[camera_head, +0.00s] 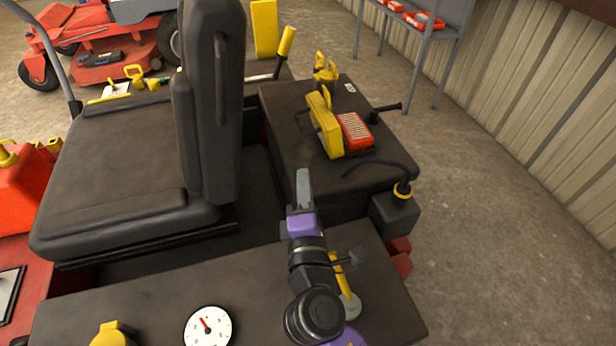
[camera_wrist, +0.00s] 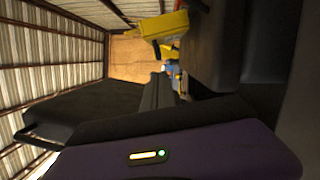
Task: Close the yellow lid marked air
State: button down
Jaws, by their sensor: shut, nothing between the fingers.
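A yellow lid (camera_head: 324,121) stands raised on the black box-like housing (camera_head: 285,125) in the head view. It is beside a red ribbed block (camera_head: 355,131). I cannot read any marking on it, but it looks like the air lid, standing open. My gripper (camera_head: 303,178) is shut and empty, with its grey fingers pointing up the picture. It is nearer the camera than the lid, apart from it, by the housing's left front edge. In the wrist view my grey fingers (camera_wrist: 162,92) show, and I cannot identify the lid surely there.
A black seat (camera_head: 120,170) with a tall backrest (camera_head: 212,100) stands left of my gripper. A curved black hose (camera_head: 385,164) and a black bottle with a yellow collar (camera_head: 397,210) are right. A gauge (camera_head: 208,326) lies in front. Open floor (camera_head: 490,220) lies at the right.

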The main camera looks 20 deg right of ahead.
jog(key=x, duration=0.7)
jog(key=shift+r, duration=0.1)
jog(key=shift+w+d+r, duration=0.1)
jog(key=shift+d, duration=0.5)
jog(key=shift+d+r, duration=0.15)
jog(key=shift+d, duration=0.4)
jog(key=shift+d+r+p, duration=0.15)
jog(key=shift+d+p, duration=0.15)
jog(key=shift+d, duration=0.5)
jog(key=shift+r, duration=0.1)
